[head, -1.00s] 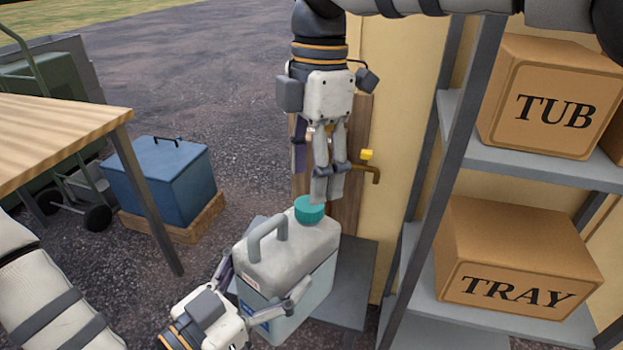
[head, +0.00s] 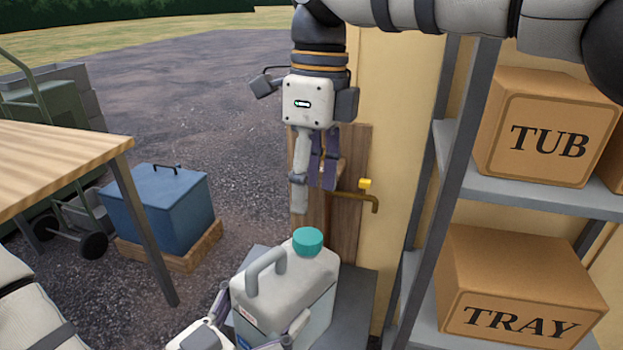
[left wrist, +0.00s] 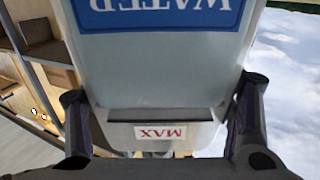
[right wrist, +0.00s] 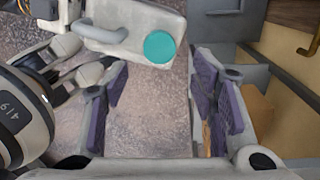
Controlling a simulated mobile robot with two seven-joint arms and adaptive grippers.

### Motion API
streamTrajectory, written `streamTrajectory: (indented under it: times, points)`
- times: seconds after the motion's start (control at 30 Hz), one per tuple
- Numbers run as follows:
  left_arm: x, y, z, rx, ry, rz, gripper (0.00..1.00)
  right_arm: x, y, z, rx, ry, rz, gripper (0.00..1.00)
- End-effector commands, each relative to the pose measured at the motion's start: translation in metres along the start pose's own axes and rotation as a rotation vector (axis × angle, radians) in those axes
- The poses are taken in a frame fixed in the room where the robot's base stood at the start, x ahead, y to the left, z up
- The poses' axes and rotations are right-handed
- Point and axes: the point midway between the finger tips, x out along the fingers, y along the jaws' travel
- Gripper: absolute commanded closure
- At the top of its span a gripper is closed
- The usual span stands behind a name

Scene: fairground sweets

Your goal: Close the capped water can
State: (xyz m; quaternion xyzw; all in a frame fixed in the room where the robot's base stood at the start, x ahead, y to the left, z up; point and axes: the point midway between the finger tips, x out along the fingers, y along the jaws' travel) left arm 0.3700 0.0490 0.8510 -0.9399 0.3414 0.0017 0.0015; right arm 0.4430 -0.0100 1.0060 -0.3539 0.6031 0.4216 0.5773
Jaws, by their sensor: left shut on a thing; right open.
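My left gripper (head: 258,318) is shut on the can's body from the near side. The left wrist view shows its fingers on both sides of the can (left wrist: 160,75), with upside-down WATER and MAX labels. My right gripper (head: 312,192) points down, open and empty, above the cap and apart from it. The right wrist view shows the cap (right wrist: 160,47) beyond the open fingers.
A brass tap (head: 372,198) on a wooden board is close to the right gripper. A shelf with TUB (head: 548,125) and TRAY (head: 518,290) boxes stands right. A wooden table (head: 60,160) and blue cooler (head: 160,208) are left.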

Motion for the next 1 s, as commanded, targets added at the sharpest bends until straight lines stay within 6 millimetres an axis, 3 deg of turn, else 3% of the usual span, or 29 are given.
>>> streamTrajectory:
  times: [0.13, 0.47, 0.8, 1.0]
  points:
    - [0.001, 0.0, -0.004, 0.002, 0.012, 0.0, 1.0, -0.003, 0.0, 0.0, -0.091, -0.001, -0.002, 0.48]
    - [0.001, 0.0, -0.004, 0.002, 0.012, 0.0, 1.0, 0.001, 0.001, 0.0, -0.094, 0.0, -0.001, 0.48]
    - [0.001, 0.0, -0.004, 0.002, 0.011, 0.0, 1.0, 0.055, 0.001, -0.001, -0.093, 0.001, 0.001, 0.48]
    - [0.001, 0.0, -0.004, 0.002, 0.012, 0.0, 1.0, 0.074, 0.001, 0.0, -0.091, -0.001, -0.001, 0.48]
